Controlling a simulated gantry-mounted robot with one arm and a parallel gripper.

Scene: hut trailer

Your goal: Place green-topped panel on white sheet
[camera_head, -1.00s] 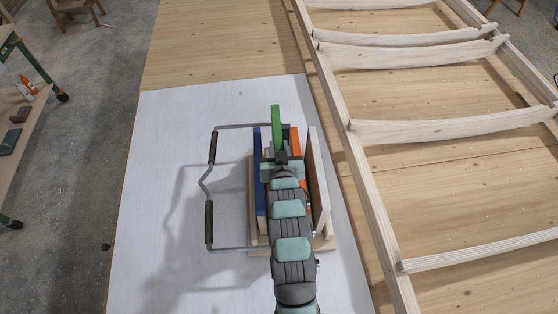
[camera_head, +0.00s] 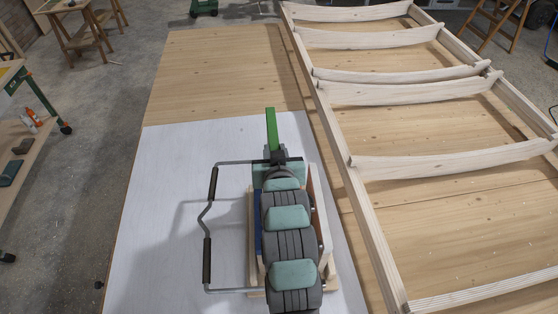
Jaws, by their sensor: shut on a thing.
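The green-topped panel (camera_head: 271,128) shows as a narrow green edge just beyond my gripper (camera_head: 277,156). My gripper is shut on it; the fingertips are mostly hidden by my arm. The panel is seen nearly edge-on, and its lower part is hidden. The white sheet (camera_head: 160,210) lies flat on the wooden table, below the panel and my arm. I cannot tell the panel's height above the sheet.
A wooden rack holding a blue panel (camera_head: 257,218) and other panels stands on the sheet under my arm. A bent metal handle (camera_head: 207,258) with dark grips is at its left. A wooden frame (camera_head: 355,185) lies at right. The sheet's left part is clear.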

